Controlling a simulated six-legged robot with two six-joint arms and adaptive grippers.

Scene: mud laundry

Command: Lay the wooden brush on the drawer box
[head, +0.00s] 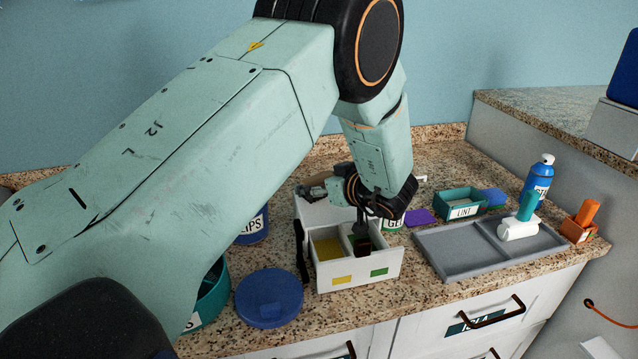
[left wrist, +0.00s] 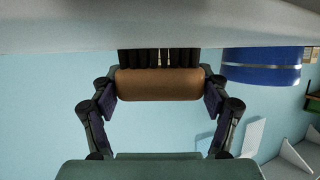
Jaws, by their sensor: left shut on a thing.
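The wooden brush (left wrist: 158,84) shows in the left wrist view as a brown rounded block with dark bristles. My left gripper (left wrist: 160,92) is shut on it, one finger at each end. Its bristles reach the edge of a pale surface at the picture's top; whether they touch it I cannot tell. In the head view my left gripper (head: 335,188) is over the white drawer box (head: 318,213), which stands behind a two-compartment bin and is partly hidden. The brush is hard to make out there among the fingers. My right gripper is not in view.
The white bin (head: 340,284) with yellow and green labels stands in front. A blue jar (head: 252,226) is to the left, a round blue lid (head: 268,298) in front of it. A grey tray (head: 452,262), a teal LINT box (head: 461,211) and a blue spray bottle (head: 538,177) stand right.

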